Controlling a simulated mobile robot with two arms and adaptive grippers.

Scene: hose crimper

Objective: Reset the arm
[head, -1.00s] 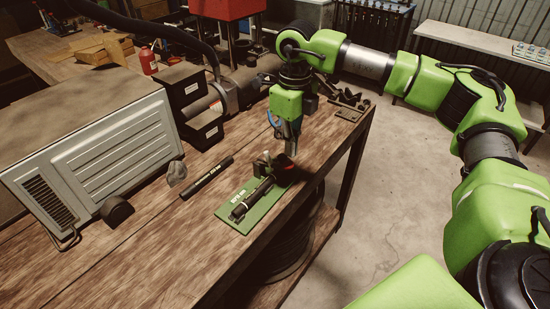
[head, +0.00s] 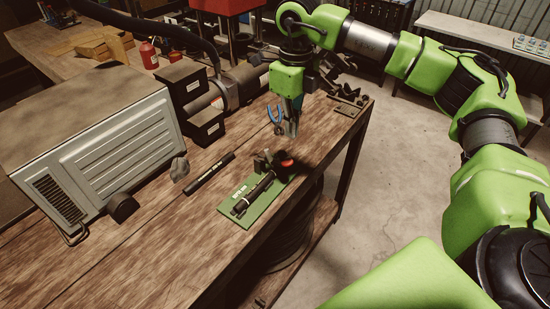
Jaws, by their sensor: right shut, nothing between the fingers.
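My right arm is green and comes in from the right. Its gripper (head: 291,127) points down above the wooden workbench, shut and empty, a little above and behind the green mat. The green mat (head: 230,212) lies near the bench's front edge. A black hose crimper tool (head: 257,190) with a red part (head: 286,163) rests on the mat. My left gripper is not in view.
A black rod (head: 209,174) lies on the bench left of the mat. A grey metal box (head: 110,145) stands at the left. Open floor lies right of the bench.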

